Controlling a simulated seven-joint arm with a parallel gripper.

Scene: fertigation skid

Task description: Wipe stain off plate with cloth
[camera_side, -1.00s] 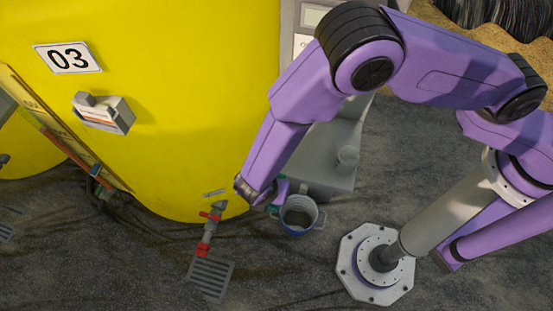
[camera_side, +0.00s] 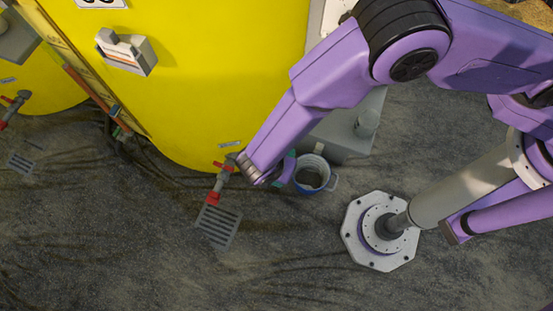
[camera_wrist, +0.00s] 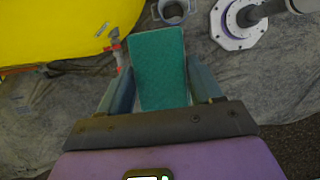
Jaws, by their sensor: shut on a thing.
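A flat, teal, rectangular cloth or pad (camera_wrist: 157,68) is between the two fingers of my gripper (camera_wrist: 158,80) in the wrist view. The gripper is shut on it, and it extends out past the fingertips. In the side view my gripper (camera_side: 280,172) hangs near the bucket, and only a sliver of teal shows there. A white plate (camera_side: 101,2) on the yellow tank is cut off by the top edge. A small label plate (camera_side: 230,144) sits low on the tank above a valve. I cannot make out a stain on either.
A bucket (camera_side: 314,174) stands on the ground beside my gripper. A grey pipe with red valve parts (camera_side: 217,185) leads down above a floor grate (camera_side: 217,226). The yellow tank (camera_side: 190,80) fills the upper left. A grey box (camera_side: 345,130) is behind the bucket. Ground in front is clear.

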